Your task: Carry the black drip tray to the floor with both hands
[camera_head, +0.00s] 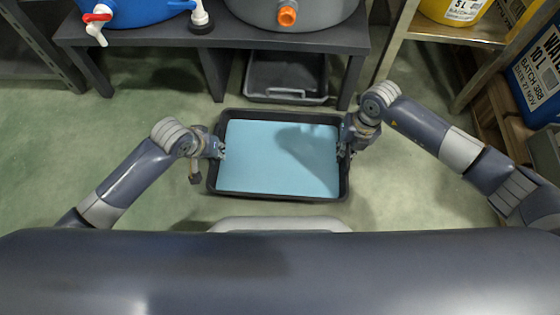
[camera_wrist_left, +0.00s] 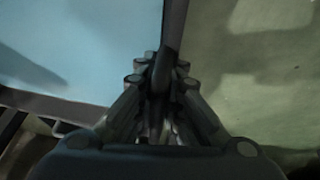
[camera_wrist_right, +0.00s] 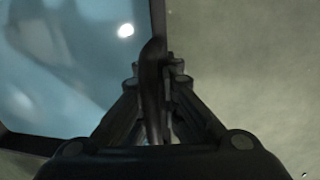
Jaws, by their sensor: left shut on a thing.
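The black drip tray (camera_head: 280,198) is a wide shallow rectangle full of light blue liquid (camera_head: 275,160), roughly level in front of my body. My left gripper (camera_head: 219,150) is at its left rim; in the left wrist view the fingers (camera_wrist_left: 160,75) are shut on the dark rim (camera_wrist_left: 174,25). My right gripper (camera_head: 345,150) is at its right rim; in the right wrist view the fingers (camera_wrist_right: 160,75) close around the rim (camera_wrist_right: 157,25). The tray looks larger and nearer than the floor items; its exact height is hard to judge.
A dark bench (camera_head: 220,38) stands behind, carrying a blue container (camera_head: 140,10) and a grey one (camera_head: 290,10). Another black tray (camera_head: 286,75) sits under it. Shelving with a yellow container (camera_head: 455,10) and blue canisters (camera_head: 540,75) is at right. Green floor (camera_head: 150,105) is clear at left.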

